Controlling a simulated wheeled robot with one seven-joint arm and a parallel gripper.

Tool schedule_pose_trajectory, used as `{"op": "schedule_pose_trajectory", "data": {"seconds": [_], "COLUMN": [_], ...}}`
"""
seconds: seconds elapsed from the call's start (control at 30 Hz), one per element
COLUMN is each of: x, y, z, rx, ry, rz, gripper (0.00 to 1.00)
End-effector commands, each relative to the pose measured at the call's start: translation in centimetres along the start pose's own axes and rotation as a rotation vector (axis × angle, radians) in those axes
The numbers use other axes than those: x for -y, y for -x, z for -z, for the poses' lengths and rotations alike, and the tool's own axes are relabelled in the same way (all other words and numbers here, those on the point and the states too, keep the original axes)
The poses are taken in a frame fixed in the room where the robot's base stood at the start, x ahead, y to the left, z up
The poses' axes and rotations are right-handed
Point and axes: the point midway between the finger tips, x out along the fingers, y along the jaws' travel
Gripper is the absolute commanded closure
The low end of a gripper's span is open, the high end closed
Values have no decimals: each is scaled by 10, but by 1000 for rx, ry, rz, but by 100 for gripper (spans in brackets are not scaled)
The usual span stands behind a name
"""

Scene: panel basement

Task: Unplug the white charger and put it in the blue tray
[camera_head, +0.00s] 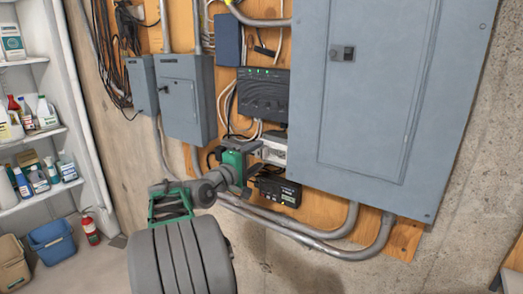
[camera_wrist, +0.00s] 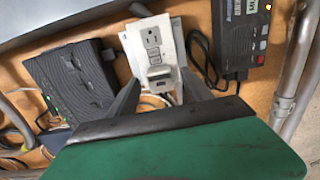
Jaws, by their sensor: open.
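The white charger (camera_wrist: 160,76) sits in the lower part of the white wall outlet (camera_wrist: 152,38) in the wrist view. My gripper (camera_wrist: 158,82) is open, with one grey finger on each side of the charger; I cannot tell whether either touches it. In the head view my gripper (camera_head: 257,149) is at the outlet (camera_head: 273,151) below the black router, and it hides the charger. No blue tray is clearly seen; a blue open bin (camera_head: 52,243) stands on the floor at the lower left.
A black router (camera_head: 263,95) with green lights and a black labelled box (camera_head: 277,190) flank the outlet, with loose cables. Grey conduit (camera_head: 300,232) runs below. A large grey panel (camera_head: 380,90) stands right. Shelves (camera_head: 35,135) and a fire extinguisher (camera_head: 90,228) are left.

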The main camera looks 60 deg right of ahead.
Motion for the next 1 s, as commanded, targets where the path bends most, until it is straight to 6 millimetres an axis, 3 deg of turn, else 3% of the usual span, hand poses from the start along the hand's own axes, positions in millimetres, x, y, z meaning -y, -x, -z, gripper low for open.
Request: {"op": "schedule_pose_trajectory", "data": {"seconds": [0.23,1.0], "x": [-1,0], "y": [-20,-20], "z": [0,0], "rx": [1,0], "ry": [0,0], "rz": [-1,0], "gripper": [42,42]}}
